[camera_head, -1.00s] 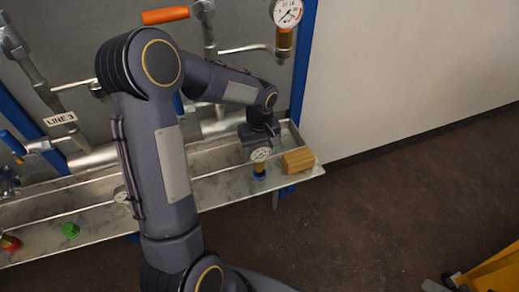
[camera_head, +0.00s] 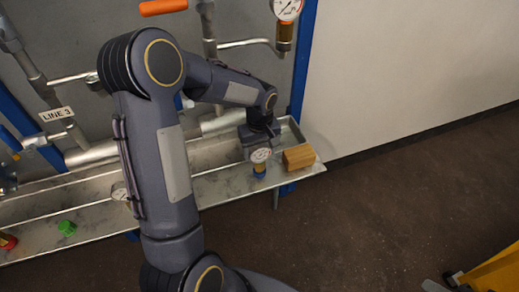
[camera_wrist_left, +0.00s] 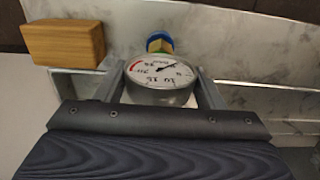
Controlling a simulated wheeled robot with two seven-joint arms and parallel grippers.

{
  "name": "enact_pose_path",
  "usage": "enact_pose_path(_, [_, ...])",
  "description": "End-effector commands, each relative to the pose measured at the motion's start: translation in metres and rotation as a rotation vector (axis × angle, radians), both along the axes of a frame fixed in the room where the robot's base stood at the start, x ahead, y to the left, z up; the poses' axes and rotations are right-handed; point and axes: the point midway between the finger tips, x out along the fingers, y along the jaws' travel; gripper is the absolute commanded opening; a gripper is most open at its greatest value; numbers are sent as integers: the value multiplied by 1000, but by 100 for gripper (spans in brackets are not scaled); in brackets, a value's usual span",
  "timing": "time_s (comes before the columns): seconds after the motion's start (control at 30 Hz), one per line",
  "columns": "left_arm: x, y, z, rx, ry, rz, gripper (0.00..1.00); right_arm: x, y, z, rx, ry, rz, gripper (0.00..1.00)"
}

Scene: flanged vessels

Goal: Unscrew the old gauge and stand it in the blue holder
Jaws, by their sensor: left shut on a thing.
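The gauge (camera_head: 261,155), with a round white dial, is at the right end of the metal tray, below my left gripper (camera_head: 258,142). The left gripper is shut on it. In the left wrist view the gauge (camera_wrist_left: 161,72) sits between the two fingers. The blue holder (camera_head: 259,170) is directly under the gauge; part of it also shows behind the dial in the left wrist view (camera_wrist_left: 158,37). The gauge looks upright with its lower end at or in the holder; how deep it sits is hidden. My right gripper is not in view.
A wooden block (camera_head: 299,157) lies right of the holder. Another gauge (camera_head: 287,10) is on the pipe above. A further dial (camera_head: 120,193) is partly hidden by my arm. A green piece (camera_head: 67,228) and a red one (camera_head: 7,241) are at the tray's left.

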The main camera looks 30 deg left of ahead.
Motion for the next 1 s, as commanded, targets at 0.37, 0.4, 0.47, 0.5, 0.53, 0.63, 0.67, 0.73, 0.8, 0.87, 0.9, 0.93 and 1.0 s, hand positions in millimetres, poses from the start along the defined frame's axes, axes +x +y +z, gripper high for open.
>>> enact_pose_path(0.37, [0,0,-7,-1,-1,0,78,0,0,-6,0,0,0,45])
enact_pose_path(0.4, [0,0,-7,-1,-1,0,84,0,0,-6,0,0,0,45])
enact_pose_path(0.47, [0,0,-7,-1,-1,0,88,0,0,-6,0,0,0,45])
enact_pose_path(0.5, [0,0,-7,-1,-1,0,88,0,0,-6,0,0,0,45])
enact_pose_path(0.53, [0,0,-7,-1,-1,0,88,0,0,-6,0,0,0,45])
enact_pose_path(0.63, [0,0,-7,0,0,0,88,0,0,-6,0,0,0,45])
enact_pose_path(0.67, [0,0,-7,0,0,0,88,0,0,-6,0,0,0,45])
enact_pose_path(0.73, [0,0,-5,0,0,0,88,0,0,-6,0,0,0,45])
enact_pose_path(0.8, [1,0,0,0,-3,0,88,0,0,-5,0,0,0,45])
enact_pose_path(0.87, [1,0,9,0,-4,0,88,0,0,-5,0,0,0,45])
enact_pose_path(0.9, [1,0,16,0,-6,-1,88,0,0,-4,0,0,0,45])
enact_pose_path(0.93, [1,0,21,0,-6,-1,88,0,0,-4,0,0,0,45])
enact_pose_path(1.0, [1,0,34,0,-6,0,88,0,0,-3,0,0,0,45])
